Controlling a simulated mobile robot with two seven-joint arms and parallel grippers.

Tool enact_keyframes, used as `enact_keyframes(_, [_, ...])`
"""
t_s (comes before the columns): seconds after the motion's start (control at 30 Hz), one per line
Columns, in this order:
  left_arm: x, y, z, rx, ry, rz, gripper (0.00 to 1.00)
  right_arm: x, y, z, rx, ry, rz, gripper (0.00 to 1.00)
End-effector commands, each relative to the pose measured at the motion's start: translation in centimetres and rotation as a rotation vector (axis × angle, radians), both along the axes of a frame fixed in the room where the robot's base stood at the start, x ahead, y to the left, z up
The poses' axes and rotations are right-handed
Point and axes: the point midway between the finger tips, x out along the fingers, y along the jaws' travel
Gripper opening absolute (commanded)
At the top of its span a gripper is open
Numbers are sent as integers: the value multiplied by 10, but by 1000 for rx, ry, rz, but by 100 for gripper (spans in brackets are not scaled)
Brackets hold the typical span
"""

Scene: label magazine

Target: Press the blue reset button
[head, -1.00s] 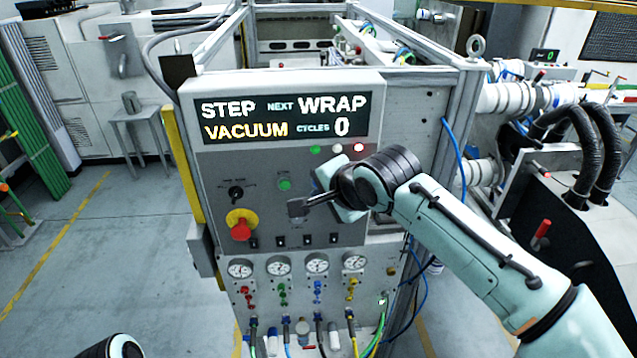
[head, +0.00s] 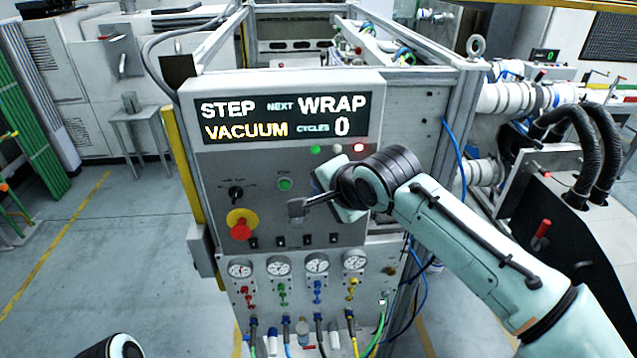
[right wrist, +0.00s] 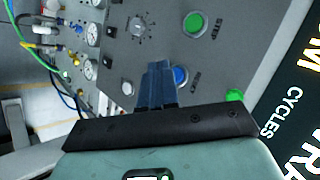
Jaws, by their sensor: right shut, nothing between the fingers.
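The blue button (right wrist: 181,76) shows in the right wrist view on the grey control panel (right wrist: 225,60), just right of my finger tips and partly covered by them. In the head view my right gripper and wrist hide it. My right gripper (head: 297,208) is shut and empty in front of the panel; its fingers also show in the right wrist view (right wrist: 158,85). I cannot tell whether the tips touch the panel. My left gripper is not in view; only a piece of my left arm shows at the lower left of the head view.
A green button (head: 285,184), a black rotary knob (head: 236,193) and a red emergency stop (head: 241,230) sit left of my gripper. The display (head: 285,118) is above, reading STEP VACUUM, NEXT WRAP, CYCLES 0. Gauges (head: 317,263) and small valves are below.

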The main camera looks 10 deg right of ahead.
Motion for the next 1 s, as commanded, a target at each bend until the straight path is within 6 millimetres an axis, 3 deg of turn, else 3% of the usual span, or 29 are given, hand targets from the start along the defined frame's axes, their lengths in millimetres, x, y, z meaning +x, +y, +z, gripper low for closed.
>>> enact_keyframes(1.0, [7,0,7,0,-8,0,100,11,0,0,0,0,0,0])
